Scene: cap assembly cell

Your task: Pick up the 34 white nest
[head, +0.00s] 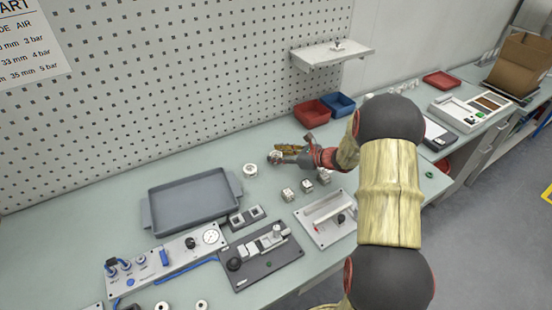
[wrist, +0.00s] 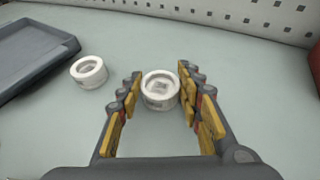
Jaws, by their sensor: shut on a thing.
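My gripper (wrist: 160,78) is shut on a round white nest (wrist: 161,91), with a yellow-padded finger on each side of it in the wrist view. The nest is a short white cylinder with a recessed top; any number on it is too small to read. In the head view the held nest (head: 275,157) shows at the tip of my gripper (head: 283,155), at or just above the bench; I cannot tell which. A second, similar white nest (wrist: 88,72) stands on the bench to the left, and it also shows in the head view (head: 250,170).
A grey tray (head: 190,196) lies to the left. Small white blocks (head: 288,194), a dark fixture (head: 262,256) and a gauge panel (head: 165,262) are nearer the front. Red (head: 312,113) and blue (head: 339,104) bins stand behind, by the perforated wall (head: 180,80).

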